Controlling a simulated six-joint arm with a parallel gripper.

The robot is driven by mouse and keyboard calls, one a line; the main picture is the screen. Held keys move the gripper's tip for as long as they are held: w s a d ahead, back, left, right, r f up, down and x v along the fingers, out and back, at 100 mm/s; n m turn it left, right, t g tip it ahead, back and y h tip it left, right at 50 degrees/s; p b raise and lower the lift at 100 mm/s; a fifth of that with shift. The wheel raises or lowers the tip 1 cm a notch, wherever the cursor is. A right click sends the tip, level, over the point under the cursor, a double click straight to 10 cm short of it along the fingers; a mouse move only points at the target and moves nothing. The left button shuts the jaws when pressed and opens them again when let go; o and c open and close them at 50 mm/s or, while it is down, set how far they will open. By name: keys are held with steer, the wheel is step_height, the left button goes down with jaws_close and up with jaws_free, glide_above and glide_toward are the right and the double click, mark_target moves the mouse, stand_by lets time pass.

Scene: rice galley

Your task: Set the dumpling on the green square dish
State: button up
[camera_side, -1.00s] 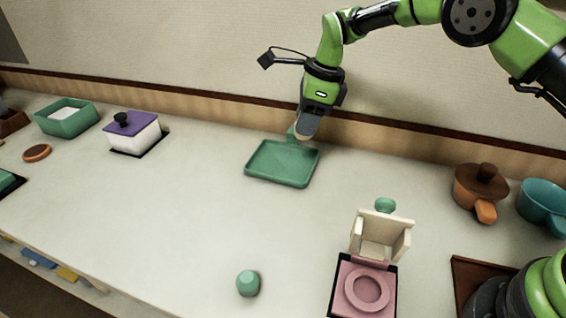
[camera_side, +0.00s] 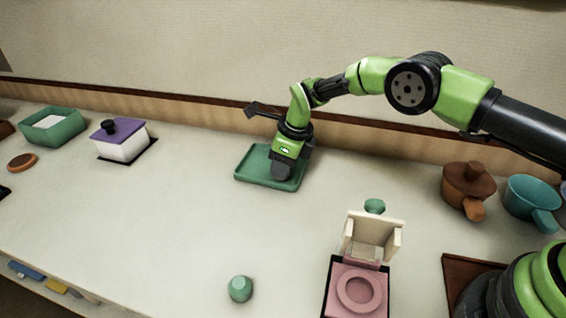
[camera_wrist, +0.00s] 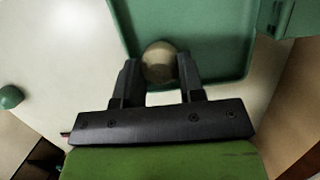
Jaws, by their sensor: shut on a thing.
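The green square dish (camera_side: 248,176) lies flat on the counter near the back wall in the side view. It also fills the top of the wrist view (camera_wrist: 222,75), with its raised rim showing. My gripper (camera_side: 281,172) points down over the right part of the dish, low to its surface. In the wrist view my gripper (camera_wrist: 160,80) is shut on a round beige dumpling (camera_wrist: 159,60), held between the fingertips above the dish floor. In the side view the dumpling is hidden by my gripper. Whether it touches the dish, I cannot tell.
A small green cup-like piece (camera_side: 240,289) stands at the front. A pink dish (camera_side: 359,289) and a cream holder (camera_side: 373,236) are at front right. A purple-lidded box (camera_side: 121,141) is at left.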

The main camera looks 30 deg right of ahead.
steer(key=shift+f, duration=0.2)
steer(key=o, duration=1.1)
steer(key=s+d+r+n+t, duration=0.1)
steer(key=s+d+r+n, duration=0.1)
steer(key=r, duration=0.6)
steer(key=s+d+r+n, duration=0.1)
steer(key=s+r+n, duration=0.15)
steer(key=r, duration=0.45)
steer(key=s+d+r+n+t, duration=0.1)
steer(key=s+d+r+n, duration=0.15)
steer(key=r, duration=0.55)
steer(key=s+d+r+n+t, duration=0.1)
steer(key=s+r+n, duration=0.35)
steer(key=s, duration=0.45)
steer(key=s+d+r+n+t, duration=0.1)
steer(key=s+d+r+n, duration=0.1)
steer(key=s+r+n, duration=0.35)
steer(key=s+f+n, duration=0.1)
steer(key=s+n, duration=0.1)
steer(key=s, duration=0.1)
steer(key=s+f+n, duration=0.1)
steer(key=s+n, duration=0.1)
steer(key=s, duration=0.2)
steer(key=s+f+n+t, duration=0.1)
steer(key=s+f+n, duration=0.1)
steer(key=s, duration=0.1)
steer(key=shift+s+d+n, duration=0.3)
steer(key=shift+d, duration=0.05)
